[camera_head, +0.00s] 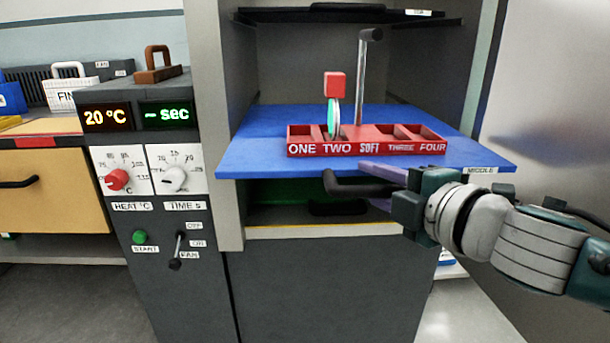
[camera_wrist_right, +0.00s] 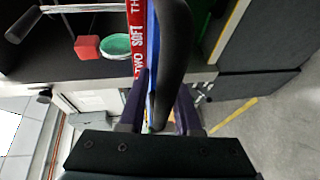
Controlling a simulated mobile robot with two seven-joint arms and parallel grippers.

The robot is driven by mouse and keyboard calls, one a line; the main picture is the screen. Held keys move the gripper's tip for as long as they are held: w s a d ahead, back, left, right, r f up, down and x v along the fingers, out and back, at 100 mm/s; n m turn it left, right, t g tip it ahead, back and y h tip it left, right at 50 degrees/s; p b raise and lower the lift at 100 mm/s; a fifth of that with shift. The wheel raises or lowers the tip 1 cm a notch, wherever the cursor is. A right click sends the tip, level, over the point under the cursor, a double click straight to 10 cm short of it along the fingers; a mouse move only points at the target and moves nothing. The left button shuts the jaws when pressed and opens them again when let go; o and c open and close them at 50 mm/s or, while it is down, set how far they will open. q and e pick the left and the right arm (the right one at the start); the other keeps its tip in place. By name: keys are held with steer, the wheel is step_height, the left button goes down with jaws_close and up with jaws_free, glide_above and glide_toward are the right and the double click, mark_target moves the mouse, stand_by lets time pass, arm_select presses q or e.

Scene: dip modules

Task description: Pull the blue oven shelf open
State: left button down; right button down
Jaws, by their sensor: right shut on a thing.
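The blue oven shelf (camera_head: 265,145) sticks out past the front of the grey oven, with a "MIDDLE" label near its right front corner. Its black handle (camera_head: 345,187) hangs below the front edge and also shows in the right wrist view (camera_wrist_right: 174,45). My right gripper (camera_head: 378,180) comes from the right, its purple fingers shut on the handle; in the right wrist view the fingers (camera_wrist_right: 160,105) lie on either side of the handle. My left gripper is not in view.
A red tray (camera_head: 371,150) labelled ONE, TWO, SOFT, THREE, FOUR stands on the shelf, with a red cube (camera_head: 335,85), a green disc (camera_head: 334,116) and an upright post (camera_head: 362,75). The control panel (camera_head: 160,235) is left of the oven. A black shelf (camera_head: 340,15) is above.

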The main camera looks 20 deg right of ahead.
steer(key=shift+s+f, duration=0.25)
steer(key=shift+f, duration=0.25)
steer(key=c, duration=0.8)
jaws_free()
steer(key=shift+o, duration=0.2)
steer(key=shift+r, duration=0.1)
steer(key=shift+r, duration=0.15)
steer(key=p+v, duration=0.1)
steer(key=v, duration=0.9)
steer(key=shift+r+p, duration=0.1)
steer(key=shift+p, duration=0.25)
